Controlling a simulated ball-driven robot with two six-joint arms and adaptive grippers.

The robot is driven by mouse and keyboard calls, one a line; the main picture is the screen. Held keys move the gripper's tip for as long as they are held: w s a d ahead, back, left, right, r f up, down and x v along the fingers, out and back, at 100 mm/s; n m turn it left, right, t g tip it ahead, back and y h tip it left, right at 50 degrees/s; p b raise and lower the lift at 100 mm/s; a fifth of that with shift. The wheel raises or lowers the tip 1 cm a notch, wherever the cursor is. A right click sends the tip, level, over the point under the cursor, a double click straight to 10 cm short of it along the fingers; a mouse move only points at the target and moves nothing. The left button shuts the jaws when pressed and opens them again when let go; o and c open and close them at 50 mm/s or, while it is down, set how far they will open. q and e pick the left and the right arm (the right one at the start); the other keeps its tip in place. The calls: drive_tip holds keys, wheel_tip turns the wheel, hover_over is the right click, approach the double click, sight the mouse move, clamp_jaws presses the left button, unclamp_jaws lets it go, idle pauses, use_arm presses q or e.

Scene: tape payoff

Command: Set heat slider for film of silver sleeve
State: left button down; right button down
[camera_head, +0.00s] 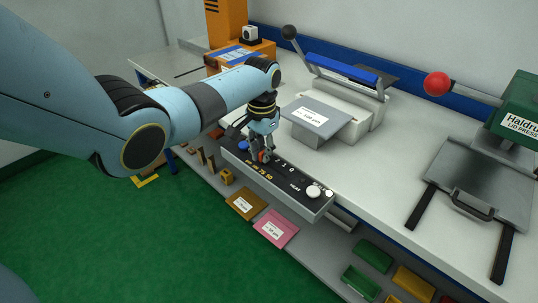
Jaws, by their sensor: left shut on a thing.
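The dark control panel (290,192) sits along the front edge of the bench, marked HEAT, with small orange and white scale marks. My left gripper (263,158) points down over the panel and is shut on a small orange-red knob (264,156), which I take for the heat slider; the fingers partly hide it and the scale beside it. A silver-grey sleeve (317,118) with a white label, which seems to read 100 µm, lies on the front of the sealer (350,98). My right gripper is not in view.
A blue knob (243,145) and a white knob (313,191) are on the same panel. An orange sleeve (246,203) and a pink sleeve (276,229) lie on the lower shelf. A green lid press (516,112) with a red-balled lever stands at right. Coloured bins (373,254) sit below.

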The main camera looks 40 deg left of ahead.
use_arm(q)
drive_tip(key=shift+a, duration=0.2)
drive_tip(key=c, duration=1.5)
unclamp_jaws()
drive_tip(key=shift+o, duration=0.7)
drive_tip(key=shift+a, duration=0.1)
drive_tip(key=shift+r, duration=0.35)
wheel_tip(320, 180, up, 11)
drive_tip(key=shift+r, duration=0.15)
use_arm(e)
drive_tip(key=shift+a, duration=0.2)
